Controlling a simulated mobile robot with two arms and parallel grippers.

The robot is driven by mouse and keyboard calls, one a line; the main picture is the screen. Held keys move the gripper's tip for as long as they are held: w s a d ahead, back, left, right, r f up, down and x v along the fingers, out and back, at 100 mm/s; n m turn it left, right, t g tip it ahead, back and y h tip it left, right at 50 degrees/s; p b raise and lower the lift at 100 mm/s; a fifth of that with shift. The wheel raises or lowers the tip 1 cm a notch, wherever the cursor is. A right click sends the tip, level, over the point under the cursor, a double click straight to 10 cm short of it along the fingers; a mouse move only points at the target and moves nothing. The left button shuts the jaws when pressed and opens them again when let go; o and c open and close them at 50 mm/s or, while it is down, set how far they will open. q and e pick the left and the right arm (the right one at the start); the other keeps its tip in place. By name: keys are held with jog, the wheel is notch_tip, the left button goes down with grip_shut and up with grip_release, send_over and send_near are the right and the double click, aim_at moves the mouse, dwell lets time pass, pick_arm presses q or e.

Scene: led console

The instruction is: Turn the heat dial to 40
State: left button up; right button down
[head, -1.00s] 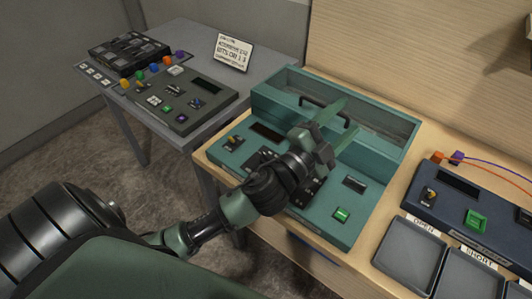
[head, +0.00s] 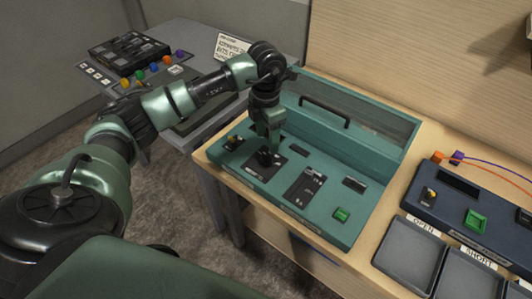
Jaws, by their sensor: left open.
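The teal console (head: 322,226) sits on the wooden bench. A black round dial (head: 265,158) stands on a dark square plate on its top face, left of the middle; it looks like the heat dial, but its label and setting are too small to read. My left gripper (head: 269,147) points straight down over this dial, with its fingers open at or just above the knob. The fingers partly hide the dial, and I cannot tell whether they touch it. My right gripper is not in view.
A navy console (head: 475,195) and grey trays (head: 410,252) stand to the right.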

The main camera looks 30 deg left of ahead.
aim_at(266, 156)
pick_arm(q)
jog(key=shift+a+f, duration=0.25)
notch_tip(266, 156, down, 6)
jog(key=p, duration=0.2)
jog(key=shift+d+p, duration=0.1)
jog(key=shift+p, duration=0.25)
jog(key=shift+f, duration=0.5)
grip_shut()
